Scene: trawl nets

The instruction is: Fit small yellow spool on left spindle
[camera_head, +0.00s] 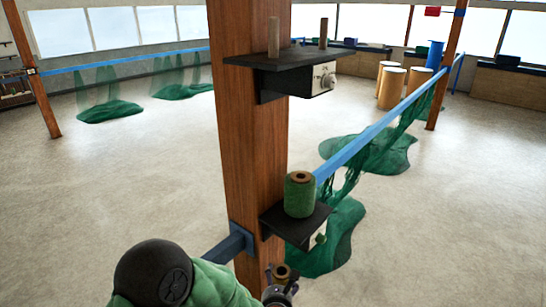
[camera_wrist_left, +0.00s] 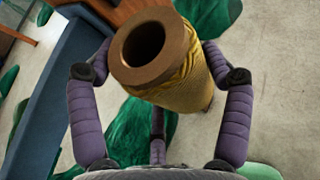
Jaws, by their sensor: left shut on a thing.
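The small yellow spool (camera_wrist_left: 188,75) is in my left gripper (camera_wrist_left: 160,75), between its purple padded fingers. Its brown core end with an open hole faces the wrist camera. In the head view only the brown core top of the spool (camera_head: 282,271) shows clearly, at the bottom, above my left gripper (camera_head: 280,291). The left spindle (camera_head: 273,38) is a bare upright wooden peg on the upper black shelf (camera_head: 288,57), well above the gripper. A second bare spindle (camera_head: 323,33) stands to its right. My right gripper is not in view.
A wooden post (camera_head: 245,130) carries the upper shelf. A green spool (camera_head: 300,195) stands on a lower black shelf (camera_head: 295,227), above my gripper. A blue rail (camera_head: 375,128) with green nets (camera_head: 370,152) runs back right. A blue bracket (camera_head: 238,241) juts left.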

